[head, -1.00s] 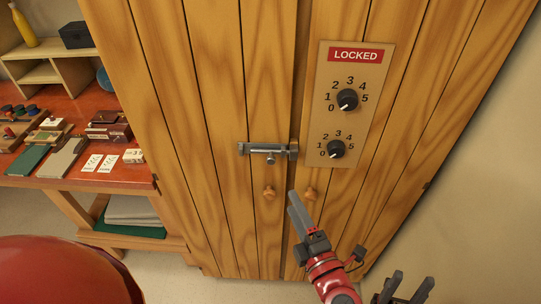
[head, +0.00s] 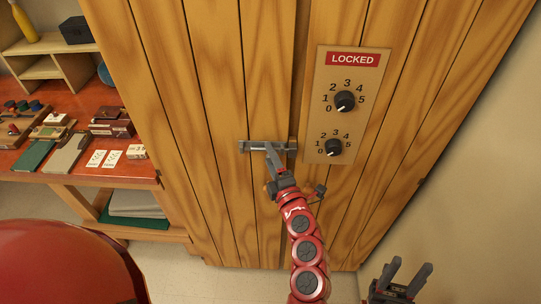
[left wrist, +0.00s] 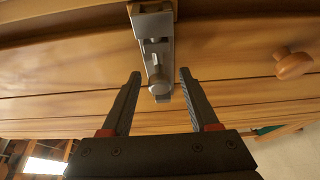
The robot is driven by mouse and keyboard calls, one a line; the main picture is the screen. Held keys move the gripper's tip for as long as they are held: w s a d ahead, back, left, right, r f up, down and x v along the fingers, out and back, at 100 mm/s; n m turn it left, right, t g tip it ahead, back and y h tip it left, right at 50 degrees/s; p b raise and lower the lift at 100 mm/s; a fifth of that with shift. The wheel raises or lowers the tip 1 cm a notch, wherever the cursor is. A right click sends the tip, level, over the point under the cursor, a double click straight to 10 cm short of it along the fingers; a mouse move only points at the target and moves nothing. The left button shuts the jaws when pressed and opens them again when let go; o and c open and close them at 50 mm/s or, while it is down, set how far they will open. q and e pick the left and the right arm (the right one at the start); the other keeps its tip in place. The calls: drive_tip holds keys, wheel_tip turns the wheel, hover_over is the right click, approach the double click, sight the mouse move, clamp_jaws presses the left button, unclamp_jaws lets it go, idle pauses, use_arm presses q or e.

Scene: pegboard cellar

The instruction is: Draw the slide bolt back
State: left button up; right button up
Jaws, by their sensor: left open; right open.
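The grey slide bolt (head: 249,146) is mounted level on the wooden cabinet door, its right end at the seam between the doors. My left gripper (head: 271,149) is in front of it and hides its middle and handle knob in the head view. In the left wrist view the bolt (left wrist: 157,45) runs away from me, and its round knob (left wrist: 159,87) shows between the two open fingers (left wrist: 160,76). I cannot tell whether they touch it. My right gripper (head: 405,278) is open and empty at the lower right, away from the cabinet.
A panel with a red LOCKED sign (head: 352,59) and two dials, upper (head: 345,101) and lower (head: 333,147), is right of the bolt. A wooden door knob (left wrist: 293,62) is near the bolt. A red-topped workbench (head: 84,172) with several items stands left.

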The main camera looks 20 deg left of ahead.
use_arm(q)
clamp_jaws()
idle(0.3)
idle(1.2)
